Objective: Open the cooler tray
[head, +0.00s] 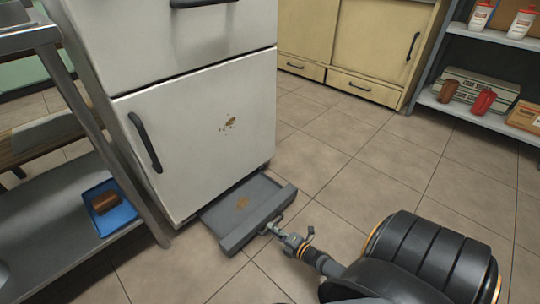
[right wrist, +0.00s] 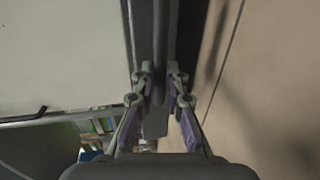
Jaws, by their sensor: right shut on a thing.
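The white cooler (head: 205,120) stands left of the middle in the head view, its lower door shut. The grey cooler tray (head: 222,213) sticks out from under it, low over the floor, with a brown stain inside. Its back part is hidden under the cooler. My right gripper (head: 277,230) is at the tray's front, shut on the tray handle. In the right wrist view, the dark handle bar (right wrist: 160,50) runs between the two fingers of my right gripper (right wrist: 160,76). My left gripper is not in view.
A grey metal rack (head: 60,210) with a blue tray (head: 122,215) stands close on the left. Cream cabinets (head: 365,45) and a shelf unit (head: 470,115) are at the back. The tiled floor (head: 375,160) right of the cooler is clear.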

